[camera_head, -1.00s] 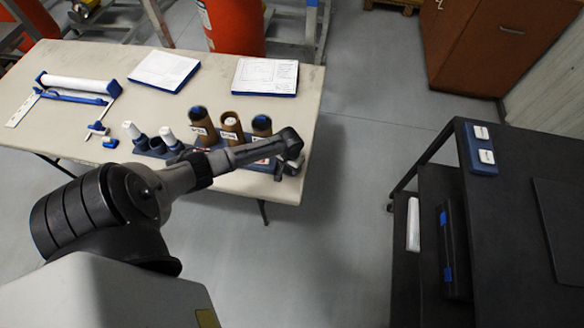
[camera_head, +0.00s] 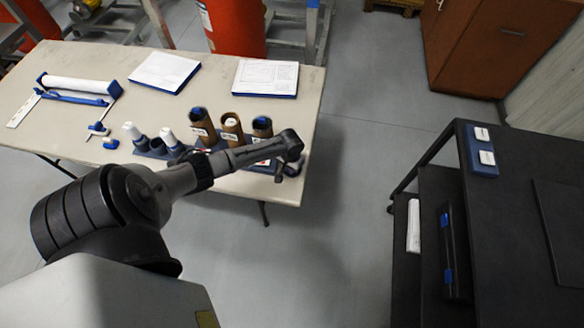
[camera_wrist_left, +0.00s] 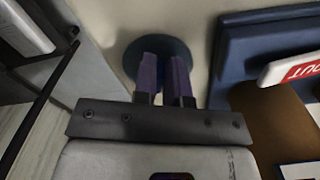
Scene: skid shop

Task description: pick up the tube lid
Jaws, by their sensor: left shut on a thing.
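The tube lid (camera_wrist_left: 165,45) shows in the left wrist view as a dark blue-grey round piece at the fingertips. My left gripper (camera_wrist_left: 164,72) is shut on it, its two purple-tinted fingers covering part of the disc. Pale tabletop lies behind the lid; I cannot tell whether they touch. In the head view my left gripper (camera_head: 283,171) is at the front right corner of the table, and the lid is hidden there. Several brown tubes (camera_head: 231,130) stand just behind my left arm. My right gripper is not in view.
The beige table (camera_head: 300,110) holds two white sheets on blue boards (camera_head: 265,77), a white roll (camera_head: 77,86) and white-topped pieces (camera_head: 133,132). A blue holder (camera_wrist_left: 232,65) is close right of the fingers. A black cart (camera_head: 520,225) stands right, across clear floor.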

